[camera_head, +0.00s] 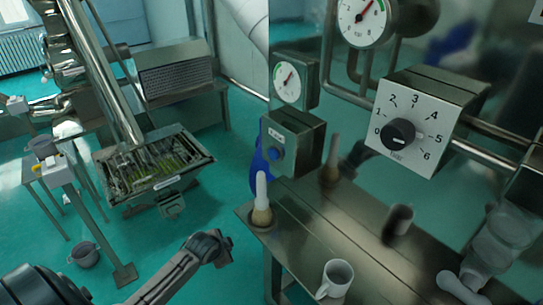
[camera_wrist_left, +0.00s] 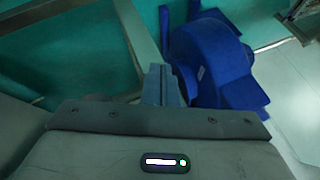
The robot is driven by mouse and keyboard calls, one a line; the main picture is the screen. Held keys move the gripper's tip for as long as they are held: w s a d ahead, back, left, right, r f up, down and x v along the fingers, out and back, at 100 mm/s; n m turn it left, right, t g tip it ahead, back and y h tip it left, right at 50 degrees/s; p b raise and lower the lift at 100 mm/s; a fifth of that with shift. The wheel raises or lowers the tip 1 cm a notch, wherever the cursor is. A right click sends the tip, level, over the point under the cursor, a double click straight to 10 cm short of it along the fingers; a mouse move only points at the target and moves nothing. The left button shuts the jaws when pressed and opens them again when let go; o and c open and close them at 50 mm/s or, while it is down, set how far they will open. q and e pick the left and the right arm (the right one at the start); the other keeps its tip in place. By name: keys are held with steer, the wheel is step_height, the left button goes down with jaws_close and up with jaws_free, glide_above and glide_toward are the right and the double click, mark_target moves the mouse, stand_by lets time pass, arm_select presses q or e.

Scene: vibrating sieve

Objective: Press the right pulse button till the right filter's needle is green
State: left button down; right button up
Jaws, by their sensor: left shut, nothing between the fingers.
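A grey box (camera_head: 299,142) with a blue round button (camera_head: 274,153) is mounted on the metal panel in the head view. A small round gauge (camera_head: 288,82) sits above it; its needle is too small to read against a color. A larger gauge (camera_head: 364,18) at the top has a reddish needle pointing up and right, with green on its scale. I cannot tell which gauge is the right filter's. My left gripper (camera_wrist_left: 165,84) is shut and empty in the left wrist view, over the floor beside a blue object, touching no button. My right gripper is not in view.
A square dial plate (camera_head: 402,130) with a black knob is at the right. Below, a metal table (camera_head: 330,232) carries a white mug (camera_head: 337,279) and a brush-like item (camera_head: 262,200). The sieve tray (camera_head: 155,165) stands at left. A blue object (camera_wrist_left: 215,60) stands near my left gripper.

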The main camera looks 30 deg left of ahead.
mark_target(273, 155)
arm_select(q)
steer(key=w+d+r+m+t+p, duration=0.1)
steer(key=r+m, duration=0.1)
steer(key=r, duration=0.8)
steer(key=w+d+r+m+t+p, duration=0.1)
steer(key=r+m, duration=0.2)
steer(key=r, duration=0.8)
steer(key=w+d+r+m+t+h+p, duration=0.1)
steer(key=w+r+m, duration=0.1)
steer(key=r, duration=0.8)
steer(key=shift+d+r+m+p, duration=0.25)
steer(key=shift+m+p, duration=0.05)
steer(key=shift+m, duration=0.4)
steer(key=shift+s, duration=0.1)
steer(key=w+d, duration=0.3)
steer(key=w, duration=0.5)
steer(key=shift+w+d, duration=0.15)
steer(key=shift+w, duration=0.1)
steer(key=shift+w+d, duration=0.2)
steer(key=shift+w, duration=0.1)
